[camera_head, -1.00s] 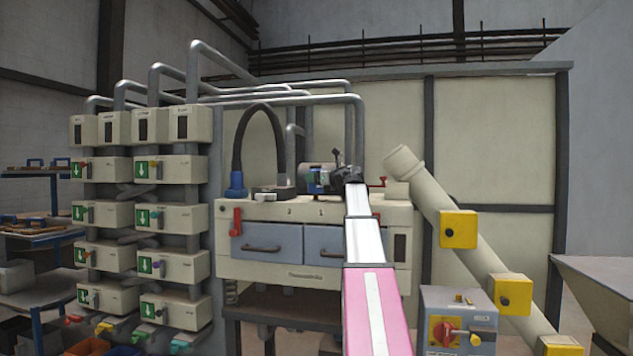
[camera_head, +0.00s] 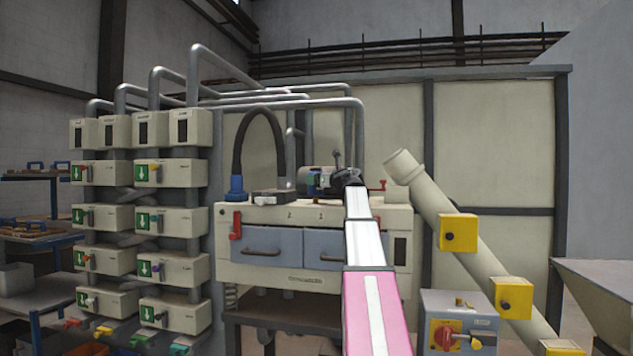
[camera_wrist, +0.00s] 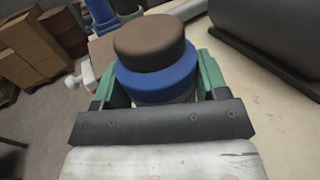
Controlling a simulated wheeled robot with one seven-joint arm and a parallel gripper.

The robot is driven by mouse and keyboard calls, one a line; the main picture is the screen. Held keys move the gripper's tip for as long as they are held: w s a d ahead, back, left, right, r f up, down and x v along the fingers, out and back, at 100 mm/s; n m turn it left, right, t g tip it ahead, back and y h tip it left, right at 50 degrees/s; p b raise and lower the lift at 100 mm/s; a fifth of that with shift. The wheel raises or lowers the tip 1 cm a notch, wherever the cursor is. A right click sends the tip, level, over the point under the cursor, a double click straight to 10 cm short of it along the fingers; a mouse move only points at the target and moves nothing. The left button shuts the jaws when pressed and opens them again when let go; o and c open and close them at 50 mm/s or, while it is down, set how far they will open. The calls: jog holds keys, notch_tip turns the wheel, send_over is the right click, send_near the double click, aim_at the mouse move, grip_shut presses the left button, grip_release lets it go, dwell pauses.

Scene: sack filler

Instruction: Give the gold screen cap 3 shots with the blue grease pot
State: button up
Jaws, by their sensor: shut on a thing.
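In the wrist view, my gripper (camera_wrist: 157,78) has its green fingers closed on either side of a round blue pot (camera_wrist: 158,83) with a brown, disc-shaped top. The pot's lower part is hidden behind the dark gripper bar. In the head view, my gripper (camera_head: 346,177) is small and dark at the far end of my arm, over the top of the cream machine (camera_head: 300,214). The pot cannot be made out there. I cannot make out a gold screen cap for certain in either view.
A motor (camera_head: 318,181) and a dark hose (camera_head: 238,150) stand on the machine top. A red handle (camera_head: 377,187) is just right of my gripper. A slanted cream pipe (camera_head: 440,205) runs down at right. Valve boxes (camera_head: 170,220) fill the left.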

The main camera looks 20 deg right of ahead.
jog(key=shift+f, duration=0.75)
dwell(0.6)
jog(key=shift+r, duration=0.85)
jog(key=shift+f, duration=0.9)
dwell(1.0)
jog(key=shift+r, duration=0.95)
